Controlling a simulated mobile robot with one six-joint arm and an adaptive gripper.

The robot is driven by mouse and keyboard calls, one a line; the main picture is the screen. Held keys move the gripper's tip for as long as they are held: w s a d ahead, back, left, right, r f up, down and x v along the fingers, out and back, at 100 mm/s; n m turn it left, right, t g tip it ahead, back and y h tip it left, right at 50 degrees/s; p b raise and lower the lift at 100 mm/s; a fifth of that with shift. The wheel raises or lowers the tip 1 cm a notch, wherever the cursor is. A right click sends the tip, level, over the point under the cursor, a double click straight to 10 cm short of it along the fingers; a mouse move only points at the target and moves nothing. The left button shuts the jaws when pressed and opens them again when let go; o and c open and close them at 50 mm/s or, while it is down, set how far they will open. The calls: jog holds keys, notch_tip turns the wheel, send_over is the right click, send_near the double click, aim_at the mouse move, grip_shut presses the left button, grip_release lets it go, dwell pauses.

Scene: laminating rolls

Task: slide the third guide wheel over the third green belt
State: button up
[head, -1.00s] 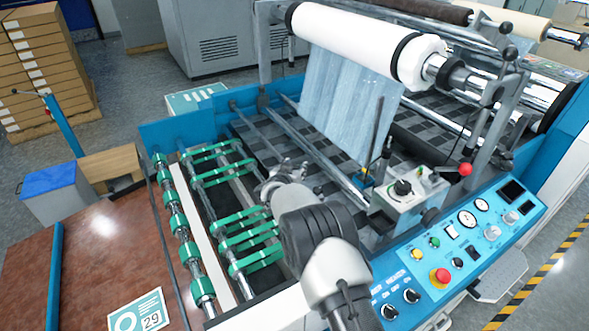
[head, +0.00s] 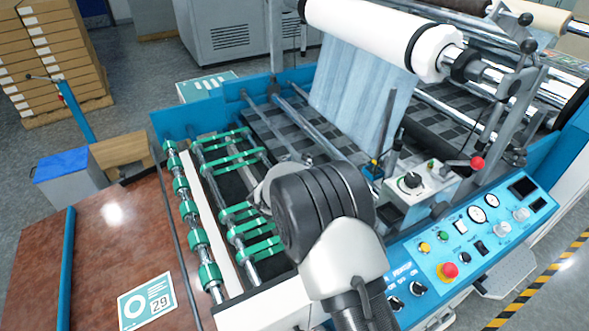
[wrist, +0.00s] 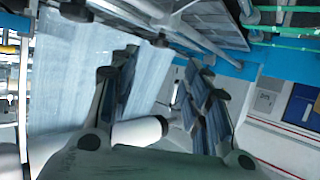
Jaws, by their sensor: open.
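Several green guide wheels (head: 188,208) sit spaced along a metal shaft on the left side of the machine in the head view. Just to their right, several green belts (head: 232,160) loop between bars; the nearer ones (head: 262,249) are partly behind my arm. I cannot tell which wheel or belt is counted third. In the wrist view my gripper (wrist: 160,75) is open, its two dark padded fingers apart with nothing between them. Green belts (wrist: 290,38) show at that view's upper right, away from the fingers. In the head view my arm mostly hides the gripper.
A white roll (head: 375,32) with hanging bluish film (head: 362,100) stands above the machine bed. A control box (head: 415,188) and blue control panel (head: 470,240) lie right of my arm. A brown table (head: 100,240) with a card (head: 147,303) is at left.

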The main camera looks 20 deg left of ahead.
jog(key=shift+v, duration=1.15)
jog(key=d+r+g+y, duration=0.15)
jog(key=d+r, duration=0.35)
jog(key=r, duration=0.6)
jog(key=s+d+r+n+g+y, duration=0.1)
jog(key=s+d+r+g+y, duration=0.1)
jog(key=s+d+r, duration=0.7)
jog(key=s+d+f+g+h, duration=0.1)
jog(key=s+d+g+h, duration=0.1)
jog(key=s+d, duration=1)
jog(key=s+d+f+m+g+h, duration=0.1)
jog(key=s+d+f+g+h, duration=0.1)
jog(key=s+d, duration=1.1)
jog(key=s+g, duration=0.1)
jog(key=s, duration=0.5)
jog(key=shift+s+m, duration=0.3)
